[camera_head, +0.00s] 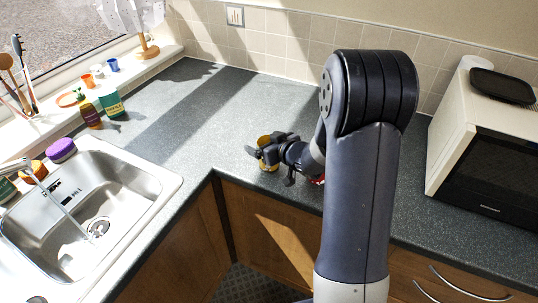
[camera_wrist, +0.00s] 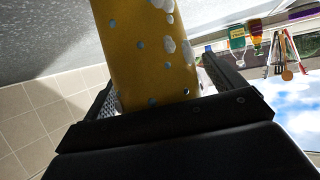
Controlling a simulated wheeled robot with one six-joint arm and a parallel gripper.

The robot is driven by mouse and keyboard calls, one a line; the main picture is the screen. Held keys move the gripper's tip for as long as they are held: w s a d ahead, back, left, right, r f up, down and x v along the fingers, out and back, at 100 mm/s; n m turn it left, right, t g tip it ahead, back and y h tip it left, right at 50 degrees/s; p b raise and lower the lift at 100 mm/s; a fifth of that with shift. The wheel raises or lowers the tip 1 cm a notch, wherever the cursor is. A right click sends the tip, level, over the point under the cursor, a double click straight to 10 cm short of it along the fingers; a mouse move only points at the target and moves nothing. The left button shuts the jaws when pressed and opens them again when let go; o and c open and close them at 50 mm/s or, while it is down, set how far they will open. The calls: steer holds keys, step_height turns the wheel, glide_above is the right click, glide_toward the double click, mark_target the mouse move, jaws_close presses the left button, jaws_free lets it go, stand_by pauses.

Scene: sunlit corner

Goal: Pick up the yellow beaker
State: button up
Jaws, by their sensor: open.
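The yellow beaker (camera_head: 263,141) stands on the dark grey counter near the inner corner, partly hidden by my gripper (camera_head: 268,152). In the wrist view the beaker (camera_wrist: 148,60) is large, yellow with small blue dots and white blotches, and its ends are out of view or hidden. My gripper (camera_wrist: 160,88) is open, with one finger on each side of the beaker. I cannot tell whether either finger touches it.
A sink (camera_head: 90,210) lies to the left. A white microwave (camera_head: 483,150) stands at the right. A red thing (camera_head: 318,180) is mostly hidden by my arm. Bottles, including a green one (camera_head: 111,103), stand by the window. The counter behind the beaker is clear.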

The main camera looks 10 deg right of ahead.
steer(key=shift+c, duration=0.3)
steer(key=c, duration=1)
